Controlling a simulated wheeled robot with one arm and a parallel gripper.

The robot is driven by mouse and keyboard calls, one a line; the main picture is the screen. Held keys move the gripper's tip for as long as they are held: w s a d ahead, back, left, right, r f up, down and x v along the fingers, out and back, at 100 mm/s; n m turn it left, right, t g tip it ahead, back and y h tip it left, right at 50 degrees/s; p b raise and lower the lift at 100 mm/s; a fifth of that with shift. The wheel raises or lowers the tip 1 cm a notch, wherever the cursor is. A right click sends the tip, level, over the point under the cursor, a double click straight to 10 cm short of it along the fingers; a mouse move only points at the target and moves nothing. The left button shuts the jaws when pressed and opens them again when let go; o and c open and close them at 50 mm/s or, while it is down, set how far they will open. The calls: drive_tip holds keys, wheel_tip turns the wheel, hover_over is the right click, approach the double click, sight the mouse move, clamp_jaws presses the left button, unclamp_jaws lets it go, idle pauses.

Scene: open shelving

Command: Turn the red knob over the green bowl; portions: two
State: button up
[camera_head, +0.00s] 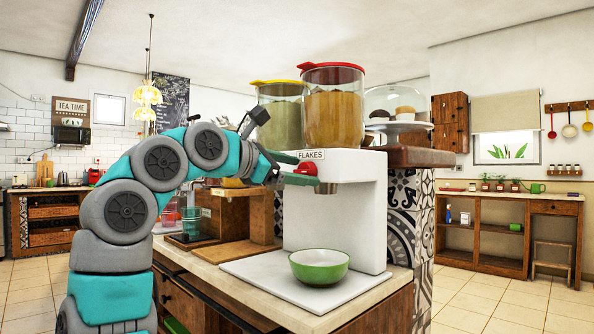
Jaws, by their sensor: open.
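A white dispenser (362,205) labelled FLAKES stands on the counter, with a clear red-lidded container (333,108) of orange-brown flakes on top. Its red knob (308,168) shows on the front below the label. My gripper (300,169) is open at the knob, with one teal finger above it and one below. I cannot tell whether the fingers touch it. A green bowl (322,276) with a white inside sits upright on the white base, below the dispenser's metal spout (326,188). The visible inside of the bowl looks empty.
A yellow-lidded container (281,115) stands behind the red-lidded one. A glass-domed cake stand (396,104) is at the right on a wooden ledge. A wooden box (238,215) is on the counter behind my arm.

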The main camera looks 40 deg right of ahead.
drive_tip(key=shift+a, duration=0.15)
drive_tip(key=a+r, duration=0.1)
drive_tip(key=a, duration=0.6)
drive_tip(key=shift+s+a, duration=0.25)
drive_tip(key=shift+s, duration=0.05)
idle(0.4)
